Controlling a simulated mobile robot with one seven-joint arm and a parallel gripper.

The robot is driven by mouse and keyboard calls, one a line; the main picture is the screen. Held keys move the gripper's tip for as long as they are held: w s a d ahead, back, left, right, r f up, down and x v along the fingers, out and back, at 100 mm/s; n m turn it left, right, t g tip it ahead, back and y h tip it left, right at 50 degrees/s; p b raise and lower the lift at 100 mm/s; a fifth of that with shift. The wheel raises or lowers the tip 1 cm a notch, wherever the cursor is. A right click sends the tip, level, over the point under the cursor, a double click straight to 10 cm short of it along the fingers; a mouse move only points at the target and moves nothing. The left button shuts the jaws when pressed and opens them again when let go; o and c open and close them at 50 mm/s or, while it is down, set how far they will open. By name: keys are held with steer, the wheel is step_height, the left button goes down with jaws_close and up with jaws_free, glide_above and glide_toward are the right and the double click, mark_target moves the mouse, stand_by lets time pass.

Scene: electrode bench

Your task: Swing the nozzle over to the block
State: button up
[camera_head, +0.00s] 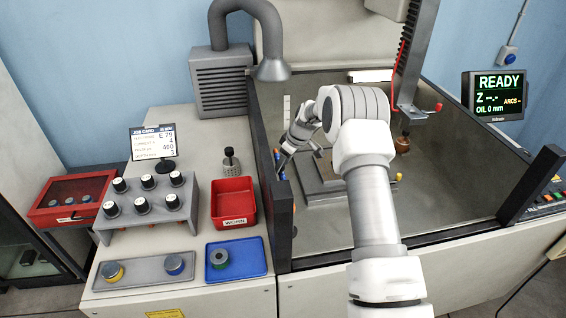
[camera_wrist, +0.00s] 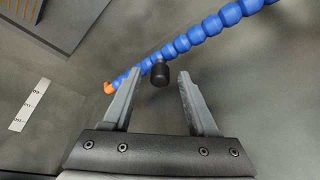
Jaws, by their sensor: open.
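The nozzle is a blue segmented hose (camera_wrist: 205,30) with an orange tip (camera_wrist: 109,88) in the wrist view. It runs from the upper right down to the left, just beyond my fingertips. A black knob (camera_wrist: 160,73) hangs at the hose, in line with the gap between my fingers. My gripper (camera_wrist: 155,82) is open, with nothing clearly held between its fingers. In the head view my gripper (camera_head: 284,163) is low at the tank's left wall, beside a small blue part of the hose (camera_head: 277,162). The block cannot be clearly told; my arm hides part of the tank's middle.
A dark wall (camera_head: 270,150) bounds the tank on the left, close to my gripper. A grey stepped fixture (camera_head: 318,187) stands on the tank floor, and a vertical column with a copper-coloured piece (camera_head: 402,144) hangs at the right. A ruled white scale (camera_wrist: 30,105) shows at the left.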

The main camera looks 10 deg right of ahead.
jaws_close()
stand_by(1.4)
